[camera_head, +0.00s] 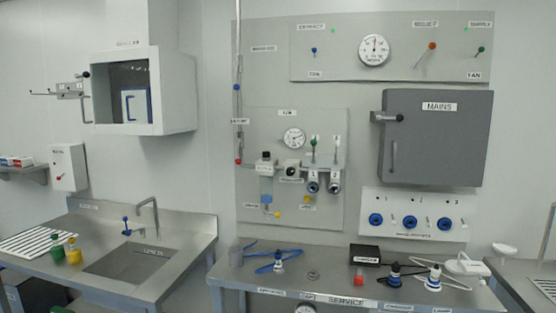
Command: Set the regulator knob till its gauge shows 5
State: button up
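The regulator knob (292,170) is a small dark round knob on a pale body, in the middle of the grey wall panel (245,200). A label sits just below it, too small to read for certain. A round white gauge (293,138) is right above the knob. Its needle and numbers are too small to read. My gripper is not in view, and nothing touches the knob.
Valves with a green handle (314,142) stand right of the knob. A metal bench (340,293) below holds blue tubing (272,254) and plugs. A grey MAINS box (440,145) is at right. A second gauge (374,50) sits higher up. A sink (130,262) is at left.

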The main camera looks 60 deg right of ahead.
aim_at(290, 171)
jog(key=z, duration=2.15)
